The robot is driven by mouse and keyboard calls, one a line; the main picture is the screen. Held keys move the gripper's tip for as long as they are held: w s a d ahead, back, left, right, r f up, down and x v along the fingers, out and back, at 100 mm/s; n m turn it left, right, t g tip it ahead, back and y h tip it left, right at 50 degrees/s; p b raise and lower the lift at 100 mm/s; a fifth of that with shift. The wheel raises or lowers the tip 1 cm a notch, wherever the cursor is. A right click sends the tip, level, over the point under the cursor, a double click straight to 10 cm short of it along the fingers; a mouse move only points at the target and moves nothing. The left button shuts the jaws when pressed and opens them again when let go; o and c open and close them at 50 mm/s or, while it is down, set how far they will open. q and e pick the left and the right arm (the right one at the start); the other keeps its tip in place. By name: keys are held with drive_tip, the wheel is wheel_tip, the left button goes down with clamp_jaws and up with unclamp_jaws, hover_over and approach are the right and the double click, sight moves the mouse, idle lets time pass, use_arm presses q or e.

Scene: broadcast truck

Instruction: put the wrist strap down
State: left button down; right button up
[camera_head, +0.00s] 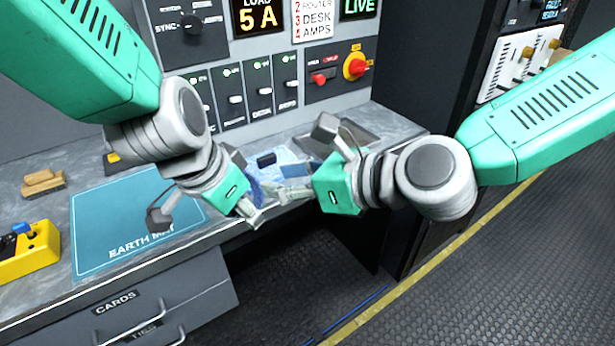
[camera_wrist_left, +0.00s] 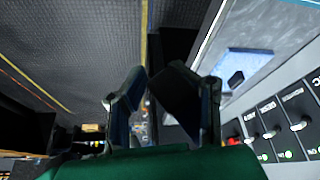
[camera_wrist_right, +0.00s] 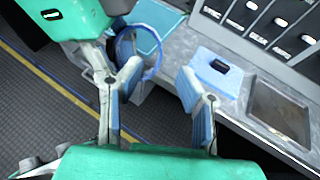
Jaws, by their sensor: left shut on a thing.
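The wrist strap (camera_wrist_right: 156,62) shows in the right wrist view as a blue loop beside my left gripper, partly hidden by a finger of my right gripper. My left gripper (camera_head: 254,216) is shut on the strap, held in the air off the bench's front edge. In the left wrist view the strap is hard to make out between the dark fingers (camera_wrist_left: 152,82). My right gripper (camera_head: 292,186) is close by on the right, pointing towards the left one. Its fingers (camera_wrist_right: 152,98) stand apart and hold nothing. The blue earth mat (camera_head: 105,215) lies flat on the bench at left.
A yellow box (camera_head: 28,255) and brown blocks (camera_head: 43,182) stand at left. Switch panels rise behind. Much of the mat is clear.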

sight(255, 179)
drive_tip(key=x, duration=0.7)
drive_tip(key=shift+a, duration=0.1)
clamp_jaws()
use_arm(q)
drive_tip(key=c, duration=1.1)
unclamp_jaws()
drive_tip(key=shift+r, duration=0.1)
